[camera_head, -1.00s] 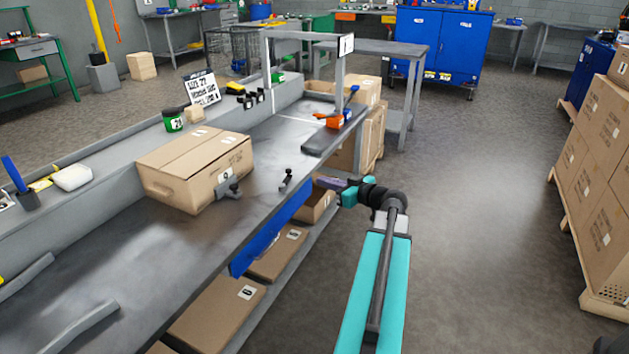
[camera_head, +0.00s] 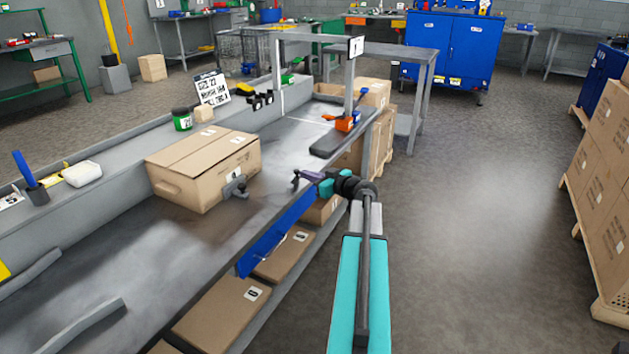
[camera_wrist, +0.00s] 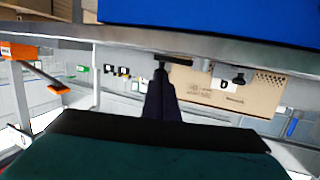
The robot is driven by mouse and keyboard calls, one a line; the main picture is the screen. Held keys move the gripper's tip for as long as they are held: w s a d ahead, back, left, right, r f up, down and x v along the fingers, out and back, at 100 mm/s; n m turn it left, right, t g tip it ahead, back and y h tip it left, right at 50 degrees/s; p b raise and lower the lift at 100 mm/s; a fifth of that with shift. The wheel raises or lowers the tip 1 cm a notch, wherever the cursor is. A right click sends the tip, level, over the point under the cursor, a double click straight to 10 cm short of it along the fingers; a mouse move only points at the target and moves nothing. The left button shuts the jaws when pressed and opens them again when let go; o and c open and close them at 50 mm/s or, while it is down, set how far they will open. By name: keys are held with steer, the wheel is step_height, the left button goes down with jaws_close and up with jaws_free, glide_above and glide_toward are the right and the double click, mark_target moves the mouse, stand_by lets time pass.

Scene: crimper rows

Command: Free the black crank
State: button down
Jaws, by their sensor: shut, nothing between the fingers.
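The black crank (camera_head: 296,179) is a small dark fitting near the front edge of the grey workbench (camera_head: 190,240). In the wrist view its dark bar (camera_wrist: 178,61) shows beside the fingertips, against the bench edge. My gripper (camera_head: 306,176) has dark purple fingers, pressed together, at the bench's front edge right beside the crank. The fingers (camera_wrist: 160,70) hold nothing. Whether they touch the crank, I cannot tell. A grey fitting (camera_head: 236,187) with a similar shape stands farther left, in front of the cardboard box.
A large cardboard box (camera_head: 215,165) sits on the bench left of the crank. A blue panel (camera_head: 275,235) hangs under the bench edge, above boxes (camera_head: 222,312) on a lower shelf. An orange clamp (camera_head: 345,124) stands farther back.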

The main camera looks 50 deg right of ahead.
steer(key=shift+w, duration=0.45)
steer(key=shift+a+f, duration=0.1)
steer(key=shift+a, duration=0.4)
steer(key=shift+w+d+y, duration=0.25)
steer(key=shift+d+y, duration=0.05)
steer(key=shift+d, duration=0.15)
